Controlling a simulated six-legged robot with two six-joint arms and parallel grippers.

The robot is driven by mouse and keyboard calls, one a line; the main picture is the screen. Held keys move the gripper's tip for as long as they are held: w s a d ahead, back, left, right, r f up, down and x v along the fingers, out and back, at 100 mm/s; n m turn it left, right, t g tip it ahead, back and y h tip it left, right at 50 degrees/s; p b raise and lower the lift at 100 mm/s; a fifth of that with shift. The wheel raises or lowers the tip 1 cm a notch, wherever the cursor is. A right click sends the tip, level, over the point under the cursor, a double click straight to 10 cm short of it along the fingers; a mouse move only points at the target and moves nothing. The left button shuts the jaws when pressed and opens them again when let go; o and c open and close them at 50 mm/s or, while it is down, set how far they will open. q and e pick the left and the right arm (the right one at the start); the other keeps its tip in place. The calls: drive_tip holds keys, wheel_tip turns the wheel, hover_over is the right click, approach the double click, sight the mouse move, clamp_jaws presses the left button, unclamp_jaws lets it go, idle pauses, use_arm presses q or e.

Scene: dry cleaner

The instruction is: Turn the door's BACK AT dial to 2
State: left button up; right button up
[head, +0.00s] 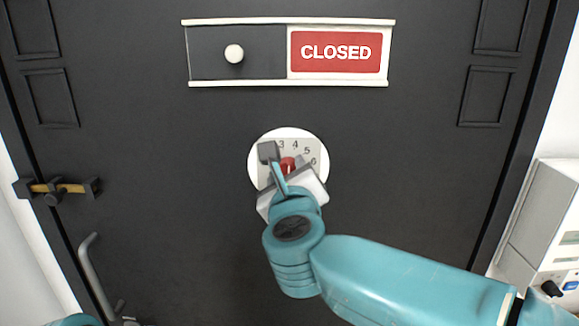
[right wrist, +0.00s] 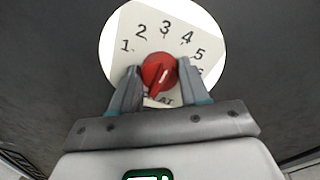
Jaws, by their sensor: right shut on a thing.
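The BACK AT dial is a white round plate (right wrist: 214,42) with a printed number card on a dark door (head: 400,160). Its red knob (right wrist: 158,68) has a short white mark that slants up to the right, roughly toward 3 or 4; I cannot tell its exact setting. In the head view the knob (head: 287,164) is partly covered by my right gripper (head: 281,168). In the right wrist view the gripper's two fingers (right wrist: 159,82) stand on either side of the knob and are shut on it. The lower lettering is partly hidden. My left gripper is not in view.
A sliding sign (head: 336,52) above the dial reads CLOSED, with a white knob (head: 234,54) on its dark panel. A brass-coloured latch (head: 58,188) and a grey door handle (head: 95,275) are at the left. A pale machine (head: 545,215) stands at the right.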

drive_tip(key=shift+a+n+h+p, duration=0.1)
drive_tip(key=shift+n+h+p, duration=0.15)
drive_tip(key=shift+n+p, duration=1.4)
drive_tip(key=shift+a+n+h+p, duration=0.1)
drive_tip(key=shift+n+h+p, duration=0.35)
drive_tip(key=shift+n, duration=2.1)
drive_tip(key=shift+f, duration=0.1)
drive_tip(key=o, duration=1.1)
drive_tip(key=shift+c, duration=0.2)
drive_tip(key=shift+s, duration=0.15)
